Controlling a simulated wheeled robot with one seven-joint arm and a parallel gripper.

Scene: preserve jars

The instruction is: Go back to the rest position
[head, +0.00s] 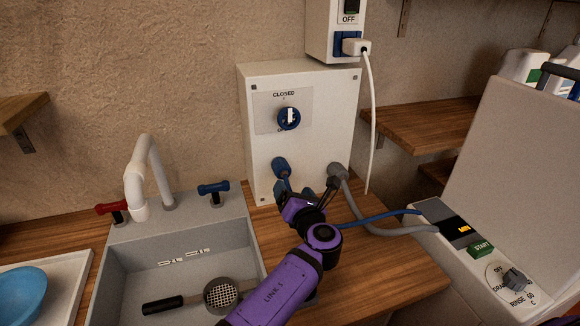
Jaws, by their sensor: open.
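My purple arm reaches up from the bottom of the head view. My gripper (309,190) is at its far end, in front of the lower part of the white wall box (325,100). The gripper is open; its fingers are small and partly hidden by the arm, and I see nothing held between them. A blue fitting (281,167) on the box is just left of the gripper. A grey hose end (338,170) is just right of it. I cannot tell whether the gripper touches either. The box's blue knob (288,118) sits below the word CLOSED.
A grey sink (255,245) with a white faucet (140,180) and a strainer (220,295) is at left. A white machine (455,225) with a lit display stands at right. Blue (375,217) and grey hoses cross the wooden counter (400,275). A white cord (371,120) hangs above.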

